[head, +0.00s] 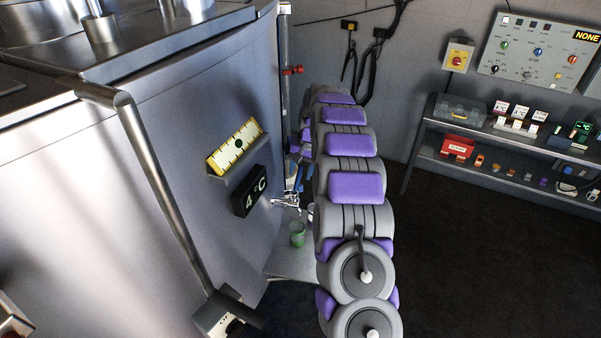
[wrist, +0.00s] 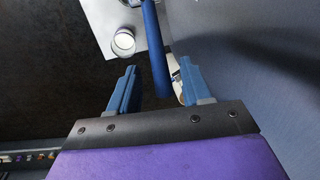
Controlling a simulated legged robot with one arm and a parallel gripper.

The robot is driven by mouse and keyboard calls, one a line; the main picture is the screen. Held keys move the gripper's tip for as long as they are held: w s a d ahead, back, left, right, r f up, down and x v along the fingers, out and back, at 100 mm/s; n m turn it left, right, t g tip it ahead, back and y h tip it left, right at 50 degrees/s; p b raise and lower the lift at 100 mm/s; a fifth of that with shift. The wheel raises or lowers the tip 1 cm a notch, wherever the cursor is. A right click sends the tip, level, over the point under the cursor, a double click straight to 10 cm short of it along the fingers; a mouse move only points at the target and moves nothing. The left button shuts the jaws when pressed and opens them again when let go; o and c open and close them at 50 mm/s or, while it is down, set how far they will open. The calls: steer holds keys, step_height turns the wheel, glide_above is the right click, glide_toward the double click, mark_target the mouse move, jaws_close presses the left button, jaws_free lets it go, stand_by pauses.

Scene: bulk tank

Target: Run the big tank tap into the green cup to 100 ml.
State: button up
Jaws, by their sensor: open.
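The big steel tank (head: 215,110) fills the left of the head view. Its metal tap (head: 285,202) sticks out low on the wall. The green cup (head: 297,234) stands upright on a small metal shelf (head: 290,264), below and a little right of the tap. In the wrist view a round cup (wrist: 123,41) with a whitish inside stands on a metal plate; its colour is unclear. My gripper (wrist: 157,65) is open, with a blue bar (wrist: 152,50), seemingly the tap's handle, between its fingers. In the head view my arm partly hides the gripper.
A 4 °C display (head: 250,191) and a yellow gauge (head: 235,146) sit on the tank wall above the tap. A rack (head: 430,140) with small items stands at the right, under a control panel (head: 540,50). The dark floor between is clear.

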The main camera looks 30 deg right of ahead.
steer(key=shift+a+f, duration=0.1)
steer(key=shift+f, duration=0.25)
steer(key=shift+c, duration=0.3)
jaws_close()
